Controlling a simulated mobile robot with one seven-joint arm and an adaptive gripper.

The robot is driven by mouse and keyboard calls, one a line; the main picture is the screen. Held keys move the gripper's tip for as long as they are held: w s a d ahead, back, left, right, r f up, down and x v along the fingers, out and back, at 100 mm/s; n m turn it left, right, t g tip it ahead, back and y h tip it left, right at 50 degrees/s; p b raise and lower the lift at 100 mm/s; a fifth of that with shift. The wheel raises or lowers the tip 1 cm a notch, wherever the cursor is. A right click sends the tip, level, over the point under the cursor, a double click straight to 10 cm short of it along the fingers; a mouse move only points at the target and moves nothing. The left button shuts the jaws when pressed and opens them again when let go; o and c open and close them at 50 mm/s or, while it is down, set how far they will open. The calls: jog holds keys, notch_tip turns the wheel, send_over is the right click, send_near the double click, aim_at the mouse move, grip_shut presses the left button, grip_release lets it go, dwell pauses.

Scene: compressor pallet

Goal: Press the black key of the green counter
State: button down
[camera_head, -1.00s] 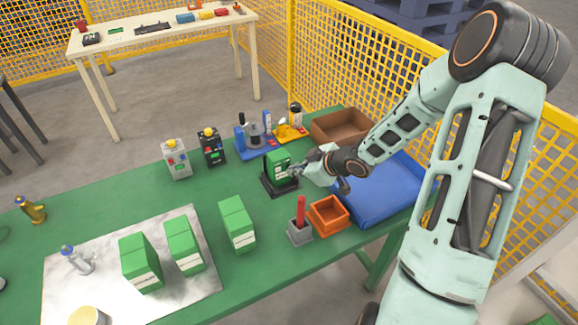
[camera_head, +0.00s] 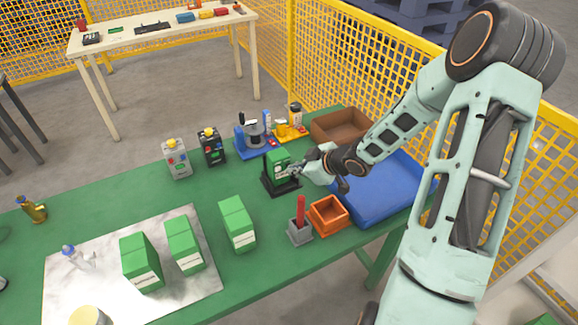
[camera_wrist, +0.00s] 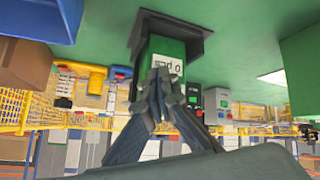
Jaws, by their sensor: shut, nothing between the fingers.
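The green counter (camera_head: 276,163) stands upright on a black base (camera_head: 270,186) near the back right of the green table. It also shows upside down in the wrist view (camera_wrist: 168,46), with a white face label bearing dark marks (camera_wrist: 167,64). My gripper (camera_head: 294,171) is at the counter's right side, facing the label. In the wrist view its closed fingertips (camera_wrist: 160,84) overlap the lower picture edge of the label, with nothing held. I cannot make out the black key, nor whether the fingertips touch the counter.
A blue tray (camera_head: 377,195), an orange bin (camera_head: 329,216) and a grey holder with a red handle (camera_head: 299,222) lie near my arm. A brown box (camera_head: 340,126) and a blue device (camera_head: 252,141) stand behind. Several green boxes (camera_head: 238,222) stand at the front left.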

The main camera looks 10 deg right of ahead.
jog(key=shift+s+d, duration=0.2)
jog(key=shift+s, duration=0.55)
jog(key=shift+s+d, duration=0.25)
jog(key=shift+s, duration=0.55)
jog(key=shift+s+d, duration=0.3)
jog(key=shift+s, duration=0.5)
jog(key=shift+s+d, duration=0.25)
jog(key=shift+s, duration=0.55)
